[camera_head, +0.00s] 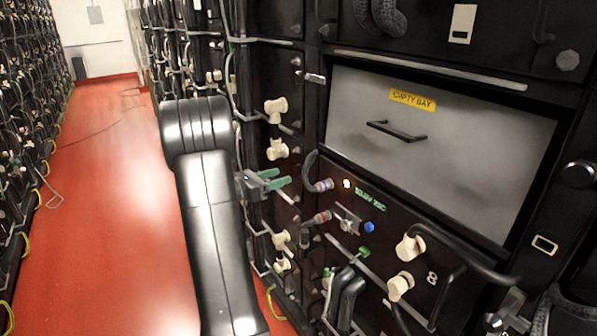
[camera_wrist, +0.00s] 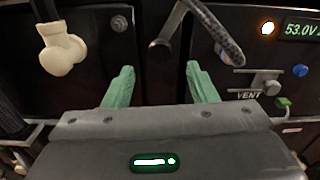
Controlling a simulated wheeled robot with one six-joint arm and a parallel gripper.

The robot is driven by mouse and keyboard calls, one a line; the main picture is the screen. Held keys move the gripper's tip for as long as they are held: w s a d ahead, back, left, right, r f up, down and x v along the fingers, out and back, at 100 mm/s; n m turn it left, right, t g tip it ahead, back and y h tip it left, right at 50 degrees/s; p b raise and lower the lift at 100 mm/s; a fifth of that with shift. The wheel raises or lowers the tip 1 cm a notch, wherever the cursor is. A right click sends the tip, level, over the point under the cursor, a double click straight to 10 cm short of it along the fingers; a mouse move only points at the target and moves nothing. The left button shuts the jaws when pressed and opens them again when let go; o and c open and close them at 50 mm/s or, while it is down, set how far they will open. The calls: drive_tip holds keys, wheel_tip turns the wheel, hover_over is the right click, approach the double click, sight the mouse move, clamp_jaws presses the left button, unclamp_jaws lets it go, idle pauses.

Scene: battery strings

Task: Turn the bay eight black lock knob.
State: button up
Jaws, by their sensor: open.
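My gripper (camera_head: 279,178) has two green fingers and is open and empty, in front of the rack's dark front. In the wrist view my gripper (camera_wrist: 160,70) has its fingers well apart. Beyond and between them is a dark rounded knob-like part (camera_wrist: 160,50) with a bar rising from it, near a panel seam. It may be the black lock knob, but I cannot tell for sure. The fingers do not appear to touch it. The bay marked 8 (camera_head: 431,278) is at the lower right of the head view.
A lit voltage display (camera_wrist: 302,29), a blue button (camera_head: 368,227) and a grey vent valve (camera_head: 347,220) are on the panel. Cream connectors (camera_head: 409,247) and dark cables stick out nearby. A grey empty-bay panel (camera_head: 440,150) is above. The red aisle floor (camera_head: 110,200) is mostly clear.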

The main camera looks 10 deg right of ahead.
sight(297, 171)
drive_tip(key=x, duration=0.8)
drive_tip(key=shift+c, duration=0.4)
drive_tip(key=c, duration=0.9)
drive_tip(key=shift+b, duration=0.3)
